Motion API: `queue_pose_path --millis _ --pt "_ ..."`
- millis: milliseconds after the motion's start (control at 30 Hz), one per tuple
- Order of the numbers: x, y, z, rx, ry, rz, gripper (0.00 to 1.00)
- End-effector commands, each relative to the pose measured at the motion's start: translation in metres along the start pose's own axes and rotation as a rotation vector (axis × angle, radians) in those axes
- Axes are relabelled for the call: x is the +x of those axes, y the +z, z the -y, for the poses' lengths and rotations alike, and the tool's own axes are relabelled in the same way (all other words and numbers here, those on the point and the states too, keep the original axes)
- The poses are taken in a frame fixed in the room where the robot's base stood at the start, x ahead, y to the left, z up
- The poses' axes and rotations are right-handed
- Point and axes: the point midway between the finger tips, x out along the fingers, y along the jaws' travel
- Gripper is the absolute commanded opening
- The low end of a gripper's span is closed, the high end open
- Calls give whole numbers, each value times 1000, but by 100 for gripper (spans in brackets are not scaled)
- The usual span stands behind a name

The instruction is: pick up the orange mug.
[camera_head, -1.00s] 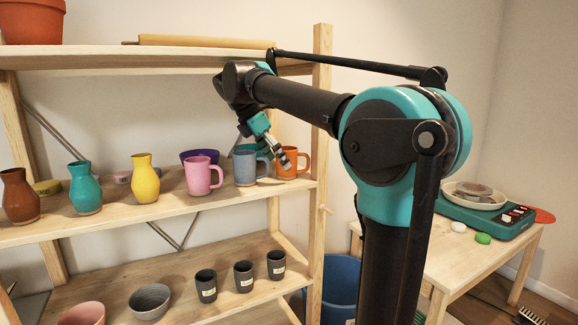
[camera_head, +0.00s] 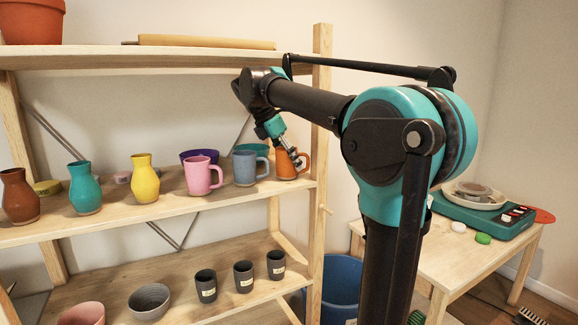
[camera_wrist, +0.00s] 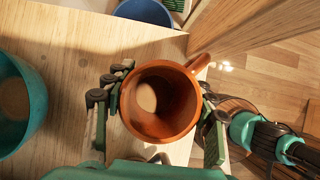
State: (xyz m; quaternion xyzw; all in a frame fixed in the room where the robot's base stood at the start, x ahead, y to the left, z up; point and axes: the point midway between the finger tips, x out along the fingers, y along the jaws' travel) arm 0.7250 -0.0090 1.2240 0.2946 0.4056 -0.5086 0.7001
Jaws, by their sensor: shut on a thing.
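The orange mug (camera_head: 284,166) stands upright at the right end of the middle shelf, its handle toward the right. It also shows in the wrist view (camera_wrist: 186,84), seen from above with its open mouth toward the camera and its handle at the upper right. My gripper (camera_head: 291,156) is at the mug from above. In the wrist view my gripper (camera_wrist: 161,108) has one finger on each side of the mug, shut on its body. I cannot tell whether the mug's base touches the shelf.
A pink mug (camera_head: 198,178) is farther left. The shelf post (camera_head: 321,120) rises close on the right. A blue bucket (camera_head: 340,282) is below.

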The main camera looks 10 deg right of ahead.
Motion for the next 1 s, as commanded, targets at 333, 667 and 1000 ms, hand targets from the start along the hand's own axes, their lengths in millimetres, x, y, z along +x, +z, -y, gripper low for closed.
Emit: queue_pose_path --millis 333,667,1000 --pt "0 0 0 0 0 0 16" --pt "-13 8 0 0 0 0 16" --pt "-13 8 47 0 0 0 16"
